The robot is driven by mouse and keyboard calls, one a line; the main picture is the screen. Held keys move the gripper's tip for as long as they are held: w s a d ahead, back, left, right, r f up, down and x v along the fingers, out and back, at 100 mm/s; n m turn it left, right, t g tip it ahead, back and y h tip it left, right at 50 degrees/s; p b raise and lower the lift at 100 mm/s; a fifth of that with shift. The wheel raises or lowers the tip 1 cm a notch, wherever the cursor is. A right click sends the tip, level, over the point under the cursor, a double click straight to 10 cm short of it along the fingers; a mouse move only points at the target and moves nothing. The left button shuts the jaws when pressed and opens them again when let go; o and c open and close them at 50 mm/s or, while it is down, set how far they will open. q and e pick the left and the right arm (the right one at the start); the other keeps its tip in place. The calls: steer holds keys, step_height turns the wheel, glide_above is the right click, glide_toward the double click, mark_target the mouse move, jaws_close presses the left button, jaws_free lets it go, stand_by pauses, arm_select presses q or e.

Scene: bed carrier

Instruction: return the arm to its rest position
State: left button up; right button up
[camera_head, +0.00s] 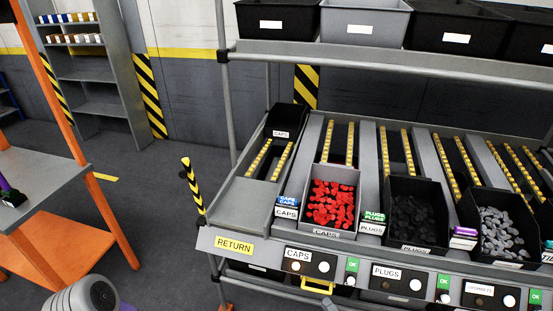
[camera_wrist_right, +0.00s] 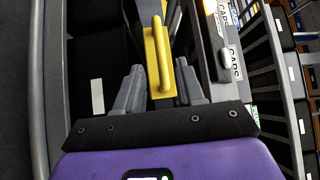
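My right gripper (camera_wrist_right: 160,92) shows in the right wrist view, its two grey fingers apart. A yellow handle on a yellow plate (camera_wrist_right: 157,62) lies beyond and between the fingers, and I see no finger closed on it. In the head view a yellow handle (camera_head: 317,285) sits on the front of the rack, below the caps label. A grey rounded arm part of mine (camera_head: 82,297) shows at the bottom left of the head view.
The flow rack's caps bin (camera_head: 326,233) holds red caps; a bin of black plugs (camera_head: 386,211) and a bin of grey parts (camera_head: 471,222) stand to its right. An orange-legged table (camera_head: 45,172) is at left. A striped post (camera_head: 190,185) stands at the rack's left end.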

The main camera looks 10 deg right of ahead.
steer(key=s+a+n+g+y, duration=0.3)
steer(key=s+a+g+y, duration=0.15)
steer(key=a+g, duration=0.35)
steer(key=s+a+n+g+y, duration=0.35)
steer(key=s+a+g, duration=0.2)
steer(key=a, duration=0.45)
steer(key=s+a+f+n+g+h, duration=0.1)
steer(key=s+f+n+g+h, duration=0.3)
steer(key=s+g, duration=0.5)
steer(key=shift+w+d+r+m+t+h, duration=0.15)
steer(key=shift+d+r+t+h, duration=0.15)
steer(key=shift+r+t+h, duration=0.6)
steer(key=shift+w+d+r+m+t+h, duration=0.15)
steer(key=shift+d+r+t+h, duration=0.25)
steer(key=shift+t+h, duration=0.6)
steer(key=shift+w+d+r+m+t+h, duration=0.1)
steer(key=shift+w+d+r+t+h, duration=0.15)
steer(key=shift+r+t+h, duration=0.75)
